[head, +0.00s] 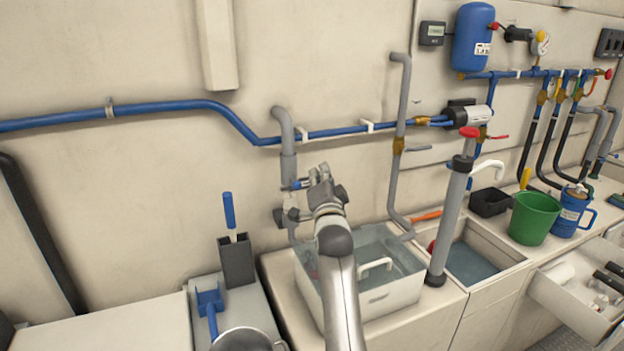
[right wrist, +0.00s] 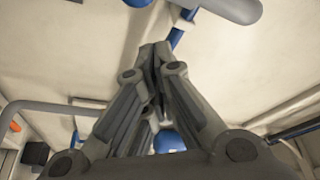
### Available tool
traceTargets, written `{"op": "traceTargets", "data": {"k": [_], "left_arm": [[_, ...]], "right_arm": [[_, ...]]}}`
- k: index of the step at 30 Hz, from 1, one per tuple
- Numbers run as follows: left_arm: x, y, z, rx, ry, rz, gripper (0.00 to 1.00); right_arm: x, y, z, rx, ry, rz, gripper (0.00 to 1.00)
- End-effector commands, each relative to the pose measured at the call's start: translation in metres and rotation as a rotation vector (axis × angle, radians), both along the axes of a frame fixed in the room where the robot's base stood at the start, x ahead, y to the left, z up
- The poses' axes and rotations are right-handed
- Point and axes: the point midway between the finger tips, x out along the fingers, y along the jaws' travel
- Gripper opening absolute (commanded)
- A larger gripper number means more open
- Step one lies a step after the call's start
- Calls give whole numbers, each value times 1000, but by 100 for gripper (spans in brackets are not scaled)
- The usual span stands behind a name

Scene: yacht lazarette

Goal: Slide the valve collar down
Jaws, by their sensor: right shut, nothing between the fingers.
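A grey vertical pipe (head: 283,122) stands against the wall, with a wider grey sleeve (head: 288,166), which looks like the valve collar, around it. Below the sleeve are a small blue-ended lever (head: 298,184) and a dark grey valve body (head: 287,216). My right gripper (head: 316,176) is shut and empty, just right of the lever and lower sleeve. I cannot tell whether it touches them. In the right wrist view the closed fingers (right wrist: 155,52) point toward the wall, with a grey cylindrical part (right wrist: 228,8) beyond them. My left gripper is not in view.
A blue pipe (head: 170,107) crosses the wall. A green bucket (head: 534,218) is further right.

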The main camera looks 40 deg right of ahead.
Motion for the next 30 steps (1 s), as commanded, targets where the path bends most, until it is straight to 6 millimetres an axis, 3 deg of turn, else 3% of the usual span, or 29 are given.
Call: {"op": "traceTargets", "data": {"k": [6, 13, 19, 30], "left_arm": [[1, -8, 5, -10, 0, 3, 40], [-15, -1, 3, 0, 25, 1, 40], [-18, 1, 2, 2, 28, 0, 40], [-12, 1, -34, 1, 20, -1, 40]], "right_arm": [[4, 19, -14, 3, 3, 1, 0], [4, 22, -16, 0, 3, 0, 0], [4, 22, -18, 1, 4, 0, 0], [5, 22, -83, 2, 4, 1, 0]]}}
